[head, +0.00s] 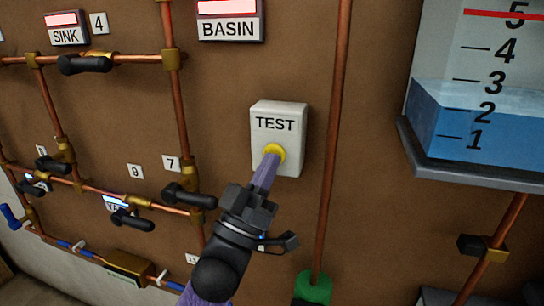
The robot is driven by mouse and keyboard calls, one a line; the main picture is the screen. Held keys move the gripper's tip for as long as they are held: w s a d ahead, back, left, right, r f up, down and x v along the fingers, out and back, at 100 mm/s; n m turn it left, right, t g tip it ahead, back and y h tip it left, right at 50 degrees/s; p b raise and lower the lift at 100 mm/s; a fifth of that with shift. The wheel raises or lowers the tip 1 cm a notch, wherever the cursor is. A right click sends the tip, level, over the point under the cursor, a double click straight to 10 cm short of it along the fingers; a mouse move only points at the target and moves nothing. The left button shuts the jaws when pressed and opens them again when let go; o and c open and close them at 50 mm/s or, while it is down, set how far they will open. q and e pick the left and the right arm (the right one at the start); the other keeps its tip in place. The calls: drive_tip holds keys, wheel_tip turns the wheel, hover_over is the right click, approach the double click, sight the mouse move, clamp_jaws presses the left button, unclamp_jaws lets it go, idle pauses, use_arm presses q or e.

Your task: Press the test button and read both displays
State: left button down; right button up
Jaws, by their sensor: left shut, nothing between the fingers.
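A white box marked TEST (291,148) is on the brown wall, with a round yellow button (279,151) on its lower part. My left gripper (270,160) is shut and empty. Its purple fingertips overlap the button; I cannot tell whether they press it in. The SINK display (61,20) at the upper left shows a pale lit panel with a red edge and no readable figures. The BASIN display (227,7) at the top is also lit pale and red, cut off by the picture's edge. My right gripper is not in view.
Copper pipes (176,100) with black valve handles (85,64) run across the left. Another pipe (337,120) runs down just right of the box. A water tank (475,130) with numbered marks, filled slightly above 2, stands out at the right.

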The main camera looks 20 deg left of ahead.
use_arm(q)
drive_tip(key=shift+s, duration=0.2)
drive_tip(key=s+p, duration=0.3)
drive_tip(key=s, duration=0.3)
drive_tip(key=shift+s, duration=0.2)
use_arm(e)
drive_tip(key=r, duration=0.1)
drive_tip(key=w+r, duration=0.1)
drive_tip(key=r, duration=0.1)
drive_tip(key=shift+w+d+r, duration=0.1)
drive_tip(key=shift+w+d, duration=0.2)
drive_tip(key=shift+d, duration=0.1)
use_arm(q)
drive_tip(key=shift+a, duration=0.1)
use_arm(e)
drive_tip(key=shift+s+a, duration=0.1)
